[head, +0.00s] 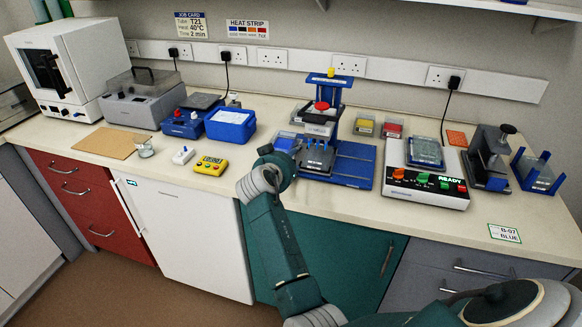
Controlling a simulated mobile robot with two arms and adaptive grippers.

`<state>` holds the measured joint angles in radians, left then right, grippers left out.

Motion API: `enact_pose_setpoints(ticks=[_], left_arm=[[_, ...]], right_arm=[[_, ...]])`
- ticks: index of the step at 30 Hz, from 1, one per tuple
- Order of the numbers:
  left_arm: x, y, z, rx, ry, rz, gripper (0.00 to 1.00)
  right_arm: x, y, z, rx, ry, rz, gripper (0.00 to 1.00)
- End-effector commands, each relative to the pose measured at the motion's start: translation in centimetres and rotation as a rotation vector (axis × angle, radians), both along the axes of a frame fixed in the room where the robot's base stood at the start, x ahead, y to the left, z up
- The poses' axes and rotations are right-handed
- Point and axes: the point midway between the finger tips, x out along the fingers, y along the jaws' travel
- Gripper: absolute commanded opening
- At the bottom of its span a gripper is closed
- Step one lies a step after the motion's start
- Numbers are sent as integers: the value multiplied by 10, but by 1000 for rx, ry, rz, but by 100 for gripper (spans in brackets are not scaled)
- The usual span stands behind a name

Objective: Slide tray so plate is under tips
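A blue multi-tip pipetting stand (330,97) with a red-topped head stands at the middle of the bench. A small bluish plate or tray part (285,140) shows at the left end of the base, partly hidden by my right arm. My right gripper (291,149) is at the left side of the stand, close to this part. Its fingers are too small and hidden to tell open from shut, or whether they touch. My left gripper is not in view.
A white heater with a READY display (425,185) and a plate on top stands right of the stand. Yellow (365,124) and red (392,128) boxes sit behind. A yellow timer (210,166) and blue box (230,125) stand left. The front bench strip is mostly clear.

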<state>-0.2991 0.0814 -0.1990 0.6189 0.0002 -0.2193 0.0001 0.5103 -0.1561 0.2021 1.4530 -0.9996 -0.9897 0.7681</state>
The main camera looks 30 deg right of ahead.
Motion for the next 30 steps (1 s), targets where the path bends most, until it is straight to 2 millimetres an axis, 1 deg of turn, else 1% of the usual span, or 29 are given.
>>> enact_pose_setpoints(ticks=[1, 6, 9, 12, 16, 30], left_arm=[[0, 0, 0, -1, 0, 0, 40], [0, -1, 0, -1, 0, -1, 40], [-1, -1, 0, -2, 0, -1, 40], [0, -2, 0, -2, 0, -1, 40], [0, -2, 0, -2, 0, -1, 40], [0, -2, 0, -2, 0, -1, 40]], right_arm=[[1, 1, 14, 1, -9, 1, 46], [0, 0, 45, 1, -7, -1, 46], [0, -1, 57, 1, -5, -2, 46], [0, -1, 64, 0, -3, -1, 46], [-1, -2, 67, -1, -2, -2, 46], [-1, -2, 67, -1, -1, -2, 46]])
